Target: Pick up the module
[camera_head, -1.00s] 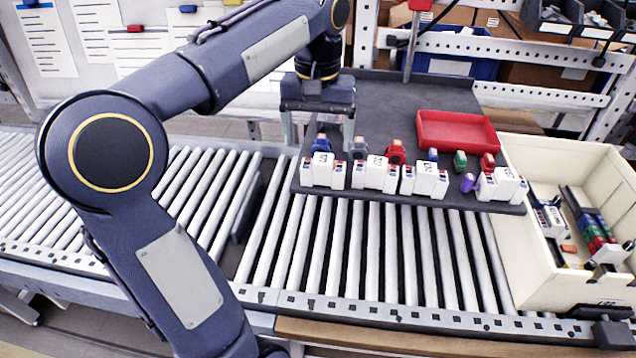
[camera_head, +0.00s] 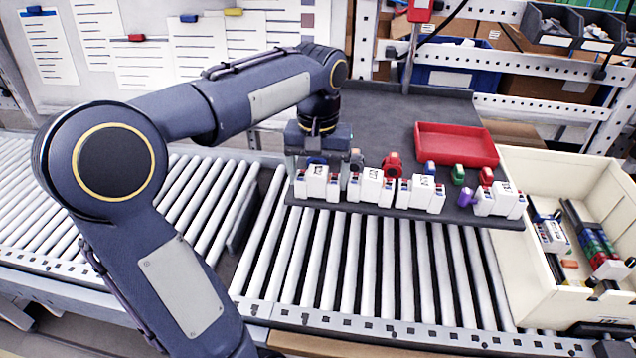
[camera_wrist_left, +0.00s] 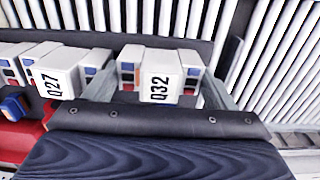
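The leftmost white module (camera_head: 316,186) stands at the front edge of the dark tray (camera_head: 385,120). In the left wrist view the module marked Q32 (camera_wrist_left: 160,75) sits between my two fingers. My left gripper (camera_head: 318,168) is lowered over this module, one finger on each side; it also shows in the left wrist view (camera_wrist_left: 160,84). The fingers look open, close to the module's sides; contact cannot be told. A neighbouring module, marked Q27 in the left wrist view (camera_wrist_left: 58,75), stands beside it. My right gripper is not in view.
More white modules (camera_head: 420,192) line the tray's front edge, with small coloured parts behind them. A red bin (camera_head: 455,130) lies on the tray. A cream crate (camera_head: 530,255) with parts stands at right. The roller conveyor (camera_head: 380,270) in front is clear.

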